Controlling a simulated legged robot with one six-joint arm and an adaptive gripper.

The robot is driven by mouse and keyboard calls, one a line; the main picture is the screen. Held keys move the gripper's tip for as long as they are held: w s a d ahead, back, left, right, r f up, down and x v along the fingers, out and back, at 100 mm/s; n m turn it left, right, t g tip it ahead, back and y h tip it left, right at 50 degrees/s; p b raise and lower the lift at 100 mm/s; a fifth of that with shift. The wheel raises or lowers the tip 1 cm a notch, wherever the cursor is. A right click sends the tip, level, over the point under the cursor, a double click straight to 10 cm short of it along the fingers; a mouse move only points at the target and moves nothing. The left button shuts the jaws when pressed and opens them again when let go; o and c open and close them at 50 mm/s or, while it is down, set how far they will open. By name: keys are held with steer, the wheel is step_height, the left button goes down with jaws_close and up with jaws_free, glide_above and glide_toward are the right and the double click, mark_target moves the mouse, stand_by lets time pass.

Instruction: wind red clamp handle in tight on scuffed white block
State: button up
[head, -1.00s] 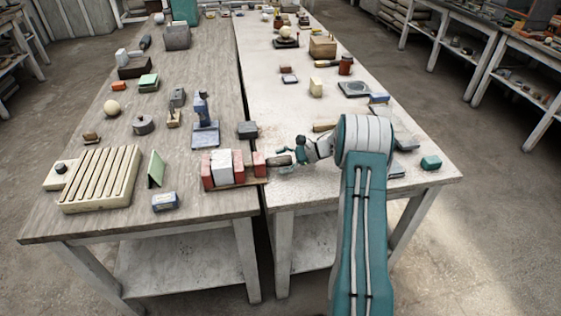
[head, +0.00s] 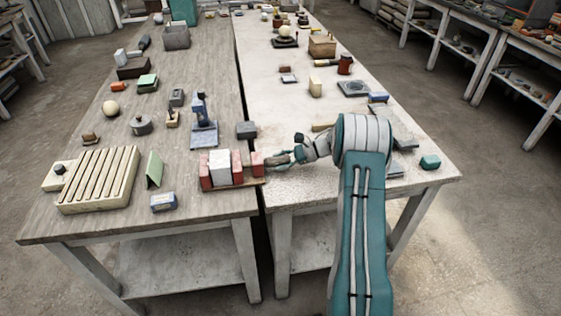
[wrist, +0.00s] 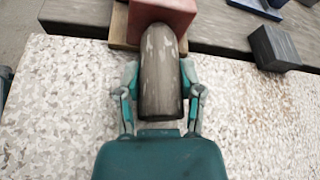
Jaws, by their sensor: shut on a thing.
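The red clamp (head: 206,172) stands near the front right of the left table, its red blocks on a thin wooden base. The scuffed white block (head: 223,170) sits upright between two of the red blocks. A further red block (head: 257,163) is at the clamp's right end; it also shows in the wrist view (wrist: 160,14). From it a worn grey-brown handle (wrist: 160,75) sticks out toward my gripper (wrist: 162,95). My gripper's teal fingers are shut on the handle, one on each side. I cannot tell whether the inner red block touches the white block.
A dark block (head: 247,130) lies just behind the clamp. A blue-grey box (head: 163,202), green wedge (head: 154,169) and slatted cream block (head: 98,179) lie to its left. A narrow gap runs between the two tables. The right table's surface (head: 282,110) beyond my gripper is fairly clear.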

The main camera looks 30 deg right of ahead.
steer(key=shift+w+m+g, duration=0.1)
steer(key=shift+m+g, duration=0.7)
steer(key=shift+m, duration=0.4)
steer(key=m+g+y, duration=0.1)
steer(key=m+g, duration=0.1)
steer(key=m, duration=0.1)
steer(key=m+g+y, duration=0.1)
steer(key=m+g, duration=0.1)
steer(key=m, duration=0.1)
steer(key=shift+w+m, duration=0.1)
steer(key=shift+m, duration=0.3)
steer(key=shift+m+g+y, duration=0.6)
steer(key=shift+m, duration=0.3)
steer(key=shift+f, duration=0.1)
steer(key=o, duration=1.2)
steer(key=shift+c, duration=0.2)
